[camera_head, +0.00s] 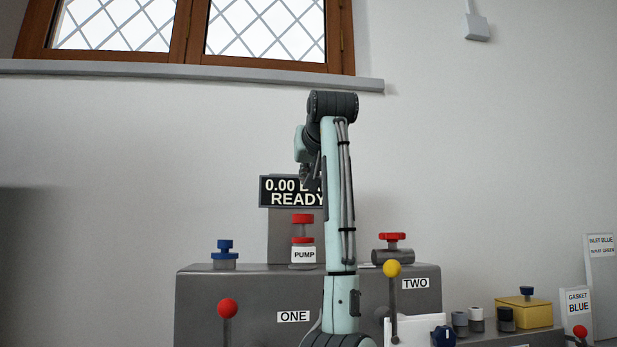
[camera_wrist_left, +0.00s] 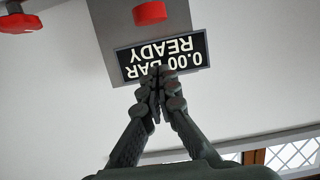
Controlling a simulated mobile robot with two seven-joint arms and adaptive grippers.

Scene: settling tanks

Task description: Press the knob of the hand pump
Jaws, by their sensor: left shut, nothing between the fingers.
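The hand pump (camera_head: 303,254) is a white body labelled PUMP with a red knob (camera_head: 303,218) on top. It stands upright on the grey bench. The red knob also shows at the top edge of the left wrist view (camera_wrist_left: 150,13). My left gripper (camera_head: 307,181) is raised above the pump, in front of the display, apart from the knob. In the left wrist view its fingers (camera_wrist_left: 160,82) are shut together with nothing between them. The display (camera_head: 285,190) reads 0.00 BAR and READY; my arm hides part of it. My right gripper is not in view.
A blue-knobbed valve (camera_head: 225,256) stands left of the pump, a red-handled valve (camera_head: 392,247) right. Red (camera_head: 228,308) and yellow (camera_head: 392,269) ball levers rise in front. A yellow box (camera_head: 524,312) and small cylinders sit lower right. The window sill (camera_head: 190,70) juts out above.

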